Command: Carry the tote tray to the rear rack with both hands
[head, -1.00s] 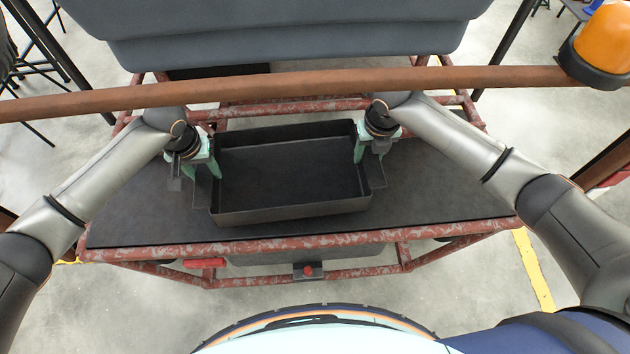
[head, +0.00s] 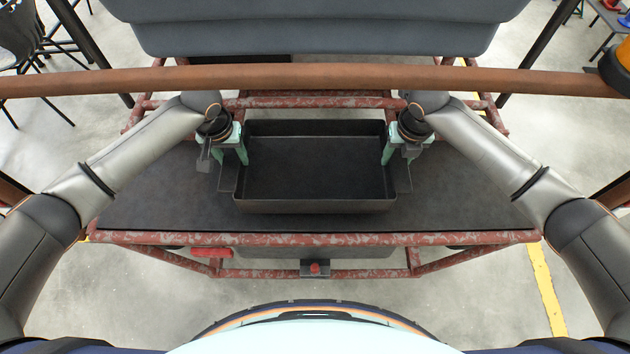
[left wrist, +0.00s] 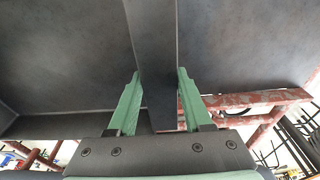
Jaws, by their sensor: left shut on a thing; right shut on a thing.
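The tote tray (head: 315,206) is a dark, empty, open box. In the head view it is at or just above the black deck of the rear rack (head: 160,205); I cannot tell whether it touches. My left gripper (head: 236,158) is shut on the tray's left wall. My right gripper (head: 392,158) is shut on the right wall. In the left wrist view the green fingers (left wrist: 154,100) stand on either side of the tray wall (left wrist: 152,45). The tray looks about level, and its underside is hidden.
A brown roof bar (head: 315,82) crosses above the rack, close to my wrists. A grey seat (head: 315,28) stands behind it. A red tube frame (head: 370,239) edges the deck. Bare deck shows on both sides of the tray. An orange beacon (head: 624,54) is at far right.

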